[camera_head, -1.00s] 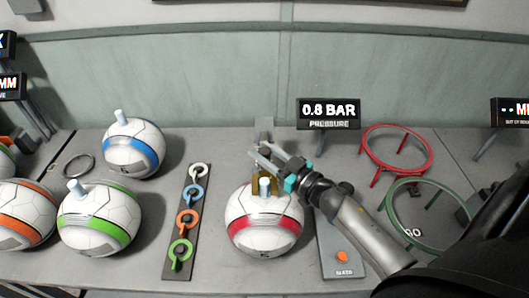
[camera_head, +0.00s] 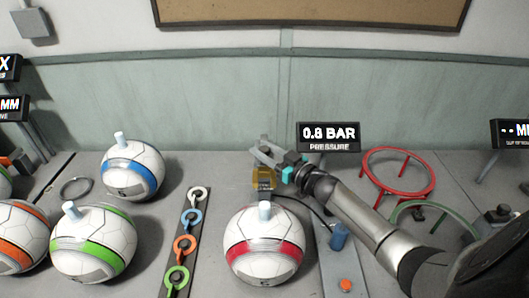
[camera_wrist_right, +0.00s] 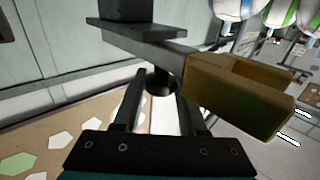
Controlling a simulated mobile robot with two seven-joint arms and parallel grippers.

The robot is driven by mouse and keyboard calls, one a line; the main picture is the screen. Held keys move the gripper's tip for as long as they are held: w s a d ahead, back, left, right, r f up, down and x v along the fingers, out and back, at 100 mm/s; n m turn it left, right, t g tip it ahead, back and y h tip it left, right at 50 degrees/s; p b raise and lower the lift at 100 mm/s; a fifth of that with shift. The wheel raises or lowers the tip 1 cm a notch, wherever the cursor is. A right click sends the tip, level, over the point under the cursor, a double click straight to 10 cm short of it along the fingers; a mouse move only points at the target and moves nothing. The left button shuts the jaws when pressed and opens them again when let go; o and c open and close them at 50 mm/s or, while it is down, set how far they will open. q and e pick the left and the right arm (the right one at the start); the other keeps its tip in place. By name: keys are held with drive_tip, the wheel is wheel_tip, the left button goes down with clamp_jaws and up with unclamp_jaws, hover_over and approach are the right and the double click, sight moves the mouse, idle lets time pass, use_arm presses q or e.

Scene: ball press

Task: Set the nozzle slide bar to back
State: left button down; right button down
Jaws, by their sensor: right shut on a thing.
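The nozzle slide bar shows in the head view as a brass block (camera_head: 264,179) behind the red-striped ball (camera_head: 263,248). In the right wrist view the brass block (camera_wrist_right: 240,95) sits on a dark grey arm. My right gripper (camera_head: 270,158) is at the slide bar, behind the ball. In the wrist view its fingers (camera_wrist_right: 160,105) are shut on a dark round post under that arm, which I take as part of the slide bar. The gripper hides part of the slide. The ball's plug (camera_head: 264,211) stands in front of the block, apart from it. My left gripper is out of view.
A 0.8 BAR pressure sign (camera_head: 328,137) stands behind my right arm. Red (camera_head: 400,172) and green (camera_head: 400,215) ring stands are at right. A hook strip (camera_head: 187,240) and several balls are at left. A blue cylinder (camera_head: 340,236) stands right of the ball.

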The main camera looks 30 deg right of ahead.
drive_tip(key=c, duration=0.9)
unclamp_jaws()
drive_tip(key=shift+w+d+r, duration=0.1)
drive_tip(key=shift+d, duration=0.1)
drive_tip(key=o, duration=0.4)
drive_tip(key=shift+w, duration=0.1)
drive_tip(key=shift+o, duration=0.2)
drive_tip(key=p+v, duration=0.1)
drive_tip(key=v, duration=1.4)
drive_tip(key=shift+p, duration=0.3)
drive_tip(key=shift+a, duration=0.15)
